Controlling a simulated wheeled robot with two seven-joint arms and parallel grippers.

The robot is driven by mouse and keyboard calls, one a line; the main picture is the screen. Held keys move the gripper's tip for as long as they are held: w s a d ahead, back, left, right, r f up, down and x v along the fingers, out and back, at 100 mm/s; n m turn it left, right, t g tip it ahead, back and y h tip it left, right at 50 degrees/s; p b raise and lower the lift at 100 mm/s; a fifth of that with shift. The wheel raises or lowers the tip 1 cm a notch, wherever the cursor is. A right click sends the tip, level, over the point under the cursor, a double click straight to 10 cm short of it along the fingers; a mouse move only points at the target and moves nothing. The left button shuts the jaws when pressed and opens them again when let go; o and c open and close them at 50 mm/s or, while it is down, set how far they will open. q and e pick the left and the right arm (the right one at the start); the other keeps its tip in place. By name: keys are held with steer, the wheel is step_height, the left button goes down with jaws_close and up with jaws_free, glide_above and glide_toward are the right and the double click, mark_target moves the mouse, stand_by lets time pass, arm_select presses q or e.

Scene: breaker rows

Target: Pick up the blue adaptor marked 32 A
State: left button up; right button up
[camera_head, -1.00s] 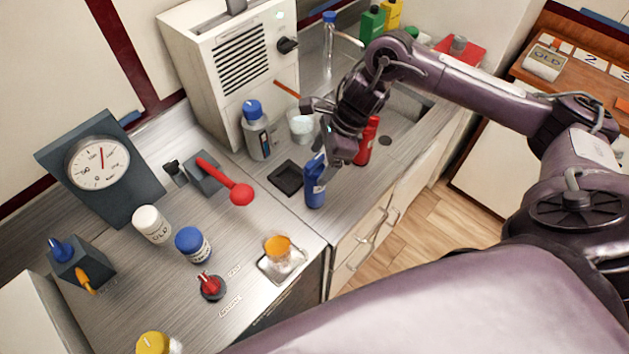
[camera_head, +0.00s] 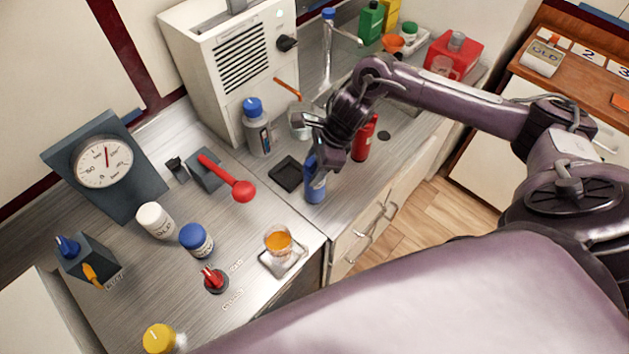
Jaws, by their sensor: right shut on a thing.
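A blue cylinder-like piece (camera_head: 315,188) stands on the metal counter near its front edge, beside a small black tray. I take it as the blue adaptor; no 32 A marking can be read from here. My right gripper (camera_head: 318,168) comes down on it from above and is shut on its upper part, which the fingers partly hide. I cannot tell whether its base is clear of the counter. My left gripper is not in view.
A red bottle (camera_head: 364,140) stands close right of the gripper. A grey bottle with a blue cap (camera_head: 256,128) and a beaker (camera_head: 300,120) stand behind. The black tray (camera_head: 287,174) is just left. A glass of orange liquid (camera_head: 279,241) stands nearer me.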

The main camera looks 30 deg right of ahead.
steer(key=shift+w+r, duration=0.1)
jaws_close()
